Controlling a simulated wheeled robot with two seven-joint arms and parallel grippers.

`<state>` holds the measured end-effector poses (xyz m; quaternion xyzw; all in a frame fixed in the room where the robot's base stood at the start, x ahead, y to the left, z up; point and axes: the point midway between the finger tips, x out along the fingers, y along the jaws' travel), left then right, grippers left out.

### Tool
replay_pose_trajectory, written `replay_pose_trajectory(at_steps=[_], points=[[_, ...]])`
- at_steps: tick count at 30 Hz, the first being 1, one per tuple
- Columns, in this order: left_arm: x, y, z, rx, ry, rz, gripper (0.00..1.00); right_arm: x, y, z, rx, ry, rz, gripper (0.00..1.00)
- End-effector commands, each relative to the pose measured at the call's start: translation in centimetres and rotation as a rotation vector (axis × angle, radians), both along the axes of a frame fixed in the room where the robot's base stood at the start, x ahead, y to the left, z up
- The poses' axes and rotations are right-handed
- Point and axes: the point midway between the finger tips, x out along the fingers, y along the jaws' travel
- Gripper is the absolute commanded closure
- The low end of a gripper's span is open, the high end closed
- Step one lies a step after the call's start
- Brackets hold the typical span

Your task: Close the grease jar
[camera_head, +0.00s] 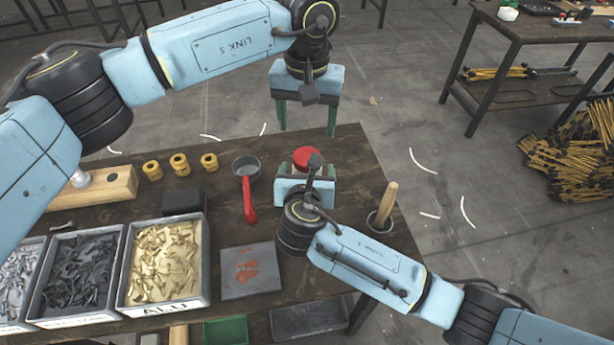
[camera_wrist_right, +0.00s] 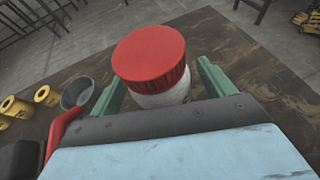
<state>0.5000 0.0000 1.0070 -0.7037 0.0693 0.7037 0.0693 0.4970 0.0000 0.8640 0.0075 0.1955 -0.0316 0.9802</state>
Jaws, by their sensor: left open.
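The grease jar (camera_wrist_right: 163,97) is a white jar standing upright on the dark table. Its red lid (camera_head: 305,157) sits on top and looks level; I cannot tell whether it is screwed tight. In the wrist view the lid (camera_wrist_right: 150,55) hides the jar's rim. My right gripper (camera_wrist_right: 157,80) has its green fingers on either side of the jar, with a small gap showing, so it looks open around it. It hides most of the jar in the head view. My left gripper (camera_head: 307,131) is open and empty, pointing down beyond the jar, near the table's far edge.
A grey pan (camera_head: 246,168) with a red handle stands left of the jar. A cup with a wooden handle (camera_head: 386,205) stands to the right. Yellow rings (camera_head: 180,163), rivet bins (camera_head: 165,262) and a grey plate (camera_head: 249,270) fill the left and front.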

Motion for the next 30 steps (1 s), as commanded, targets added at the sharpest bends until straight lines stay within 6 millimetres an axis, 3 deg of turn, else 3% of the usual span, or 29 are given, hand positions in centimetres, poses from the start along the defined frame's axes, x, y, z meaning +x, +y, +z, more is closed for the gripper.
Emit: replay_pose_trajectory(at_steps=[2,18,23,30], points=[[0.0,-0.01,0.01,0.0,0.0,0.0,0.31,-0.01,0.01,0.02,0.0,0.0,0.0,0.29],[0.0,0.0,0.01,0.0,0.0,0.011,0.31,-0.04,0.01,0.02,-0.001,0.0,0.0,1.0],[0.0,-0.02,0.01,0.0,0.0,0.132,0.31,-0.04,0.01,0.02,-0.001,0.0,0.0,1.0],[0.01,-0.03,0.06,0.0,-0.002,0.553,0.31,-0.05,0.01,0.01,-0.001,0.0,0.0,1.0]])
